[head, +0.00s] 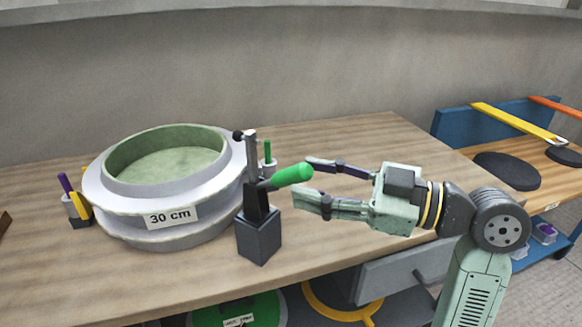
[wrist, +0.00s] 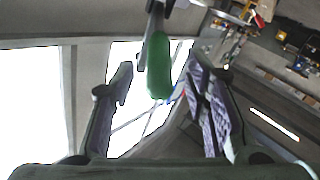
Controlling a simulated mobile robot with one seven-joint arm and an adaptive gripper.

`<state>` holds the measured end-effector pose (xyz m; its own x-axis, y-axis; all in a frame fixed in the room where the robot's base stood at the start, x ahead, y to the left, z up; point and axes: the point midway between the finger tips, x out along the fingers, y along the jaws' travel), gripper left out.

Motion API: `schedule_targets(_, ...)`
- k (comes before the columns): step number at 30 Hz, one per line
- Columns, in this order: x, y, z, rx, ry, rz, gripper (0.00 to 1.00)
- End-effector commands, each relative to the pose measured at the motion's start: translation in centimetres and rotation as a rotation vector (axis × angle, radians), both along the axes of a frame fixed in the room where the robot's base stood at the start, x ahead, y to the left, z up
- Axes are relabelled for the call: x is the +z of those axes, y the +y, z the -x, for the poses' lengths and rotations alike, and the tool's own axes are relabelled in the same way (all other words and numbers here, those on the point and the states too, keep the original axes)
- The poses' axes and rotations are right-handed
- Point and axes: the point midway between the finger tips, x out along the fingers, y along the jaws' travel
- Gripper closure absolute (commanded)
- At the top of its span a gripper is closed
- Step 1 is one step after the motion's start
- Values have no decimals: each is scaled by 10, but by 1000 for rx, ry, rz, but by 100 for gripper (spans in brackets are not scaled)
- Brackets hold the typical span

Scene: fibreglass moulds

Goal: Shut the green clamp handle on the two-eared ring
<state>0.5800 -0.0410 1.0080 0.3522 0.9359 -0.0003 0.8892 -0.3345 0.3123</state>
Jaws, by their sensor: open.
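The two-eared ring (head: 118,190) is a wide grey ring marked 30 cm, around a pale green mould, on the wooden bench. A dark clamp (head: 259,236) stands on a block at its right front side. The green clamp handle (head: 292,175) sticks out to the right, tilted slightly up. My gripper (head: 309,181) is open, to the right of the handle, its fingertips close to the handle's end. In the wrist view the green handle (wrist: 159,68) shows between the two open fingers (wrist: 160,82). Whether the fingers touch it, I cannot tell.
Purple and yellow pegs (head: 67,184) stand left of the ring, and a small upright green peg (head: 268,151) behind the clamp. A second bench (head: 545,180) with dark discs is at the right. The bench's back right is bare.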

Motion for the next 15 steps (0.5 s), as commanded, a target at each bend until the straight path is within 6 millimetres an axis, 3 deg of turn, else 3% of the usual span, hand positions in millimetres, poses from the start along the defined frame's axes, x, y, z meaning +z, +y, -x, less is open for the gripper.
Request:
schedule_targets(6, 1, 29, -11, 0, 0, 0, 58)
schedule_targets(15, 0, 38, -14, -1, -1, 0, 58)
